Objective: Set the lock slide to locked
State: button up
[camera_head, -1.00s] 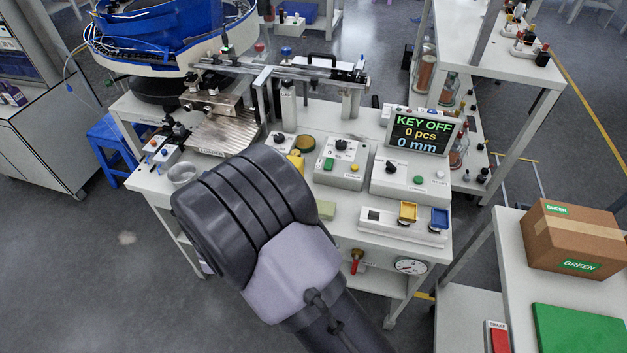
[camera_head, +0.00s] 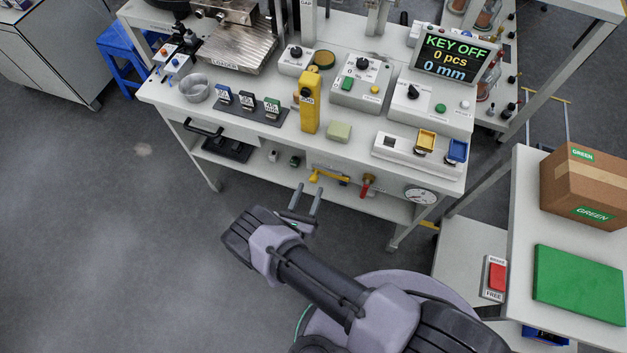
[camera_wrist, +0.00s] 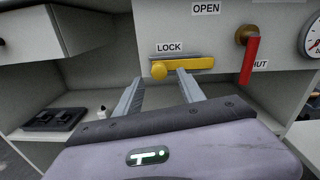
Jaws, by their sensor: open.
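The lock slide (camera_wrist: 190,65) is a yellow bar with a round knob (camera_wrist: 159,70) at its left end. It is mounted on the front panel under a LOCK label (camera_wrist: 169,47), and the knob sits below the label's left part. In the head view the yellow slide (camera_head: 328,176) shows on the bench front below the tabletop. My gripper (camera_wrist: 160,79) is open and empty, pointing at the panel. The knob appears between its fingertips in the wrist view, apparently still apart from them. In the head view my gripper (camera_head: 308,191) is just below and left of the slide.
A red valve handle (camera_wrist: 250,60) hangs right of the slide, near OPEN and SHUT labels. A gauge (camera_head: 420,195) is further right. A black drawer handle (camera_head: 203,129) juts out at left. The display (camera_head: 452,56) reads KEY OFF. Floor before the bench is clear.

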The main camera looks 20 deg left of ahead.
aim_at(314, 182)
jog(key=w, duration=0.5)
jog(key=shift+d+b, duration=0.1)
jog(key=shift+b, duration=0.25)
grip_shut()
dwell(1.0)
